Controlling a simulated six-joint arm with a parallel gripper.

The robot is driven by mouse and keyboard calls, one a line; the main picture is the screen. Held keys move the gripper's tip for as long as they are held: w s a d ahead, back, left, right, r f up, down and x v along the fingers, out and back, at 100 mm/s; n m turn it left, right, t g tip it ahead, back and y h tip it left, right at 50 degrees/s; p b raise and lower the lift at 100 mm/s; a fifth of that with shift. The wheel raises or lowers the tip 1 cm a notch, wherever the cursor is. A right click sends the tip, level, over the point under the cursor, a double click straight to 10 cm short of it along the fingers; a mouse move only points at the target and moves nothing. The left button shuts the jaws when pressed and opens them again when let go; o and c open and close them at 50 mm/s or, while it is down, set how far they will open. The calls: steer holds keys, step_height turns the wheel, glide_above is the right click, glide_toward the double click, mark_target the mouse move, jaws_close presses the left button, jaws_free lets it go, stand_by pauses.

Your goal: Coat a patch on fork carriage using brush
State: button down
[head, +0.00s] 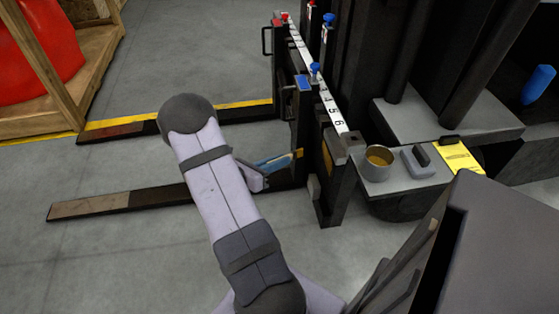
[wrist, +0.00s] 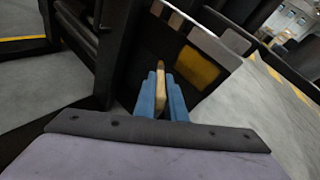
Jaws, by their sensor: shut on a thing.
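The fork carriage (head: 340,185) is a dark upright frame topped by a white numbered strip, right of centre in the head view. A yellow patch (wrist: 197,68) shows on a dark carriage plate (wrist: 150,45) in the wrist view. My gripper (wrist: 160,92) has blue fingers shut on the brush (wrist: 160,85), a tan piece with a darker tip pointing toward the plate. The tip appears left of the patch; I cannot tell whether it touches the plate. In the head view, my gripper (head: 280,162) is beside the carriage's front face, partly hidden by my arm.
A metal cup (head: 377,163) with amber contents, a grey block (head: 418,161) and a yellow sheet (head: 459,157) sit on a ledge right of the carriage. Two dark forks (head: 125,203) extend left over the floor. A wooden crate (head: 85,75) stands at upper left.

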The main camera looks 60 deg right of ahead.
steer(key=shift+w+a, duration=1.05)
steer(key=w+a+r+n+t+p, duration=0.2)
steer(key=w+a+r+n+t, duration=0.15)
steer(key=w+a, duration=0.55)
steer(key=w+a+r+n+t+p, duration=0.1)
steer(key=w+a+r+n+t, duration=0.15)
steer(key=w+a+t, duration=0.6)
steer(key=s+a+r+n+t+y+p, duration=0.1)
steer(key=a+n+y, duration=0.1)
steer(key=a, duration=0.8)
steer(key=s+a+r+n+y+p, duration=0.1)
steer(key=a+n, duration=0.2)
steer(key=a, duration=0.6)
steer(key=s+d, duration=0.1)
steer(key=s, duration=0.5)
steer(key=shift+s+r+m, duration=0.3)
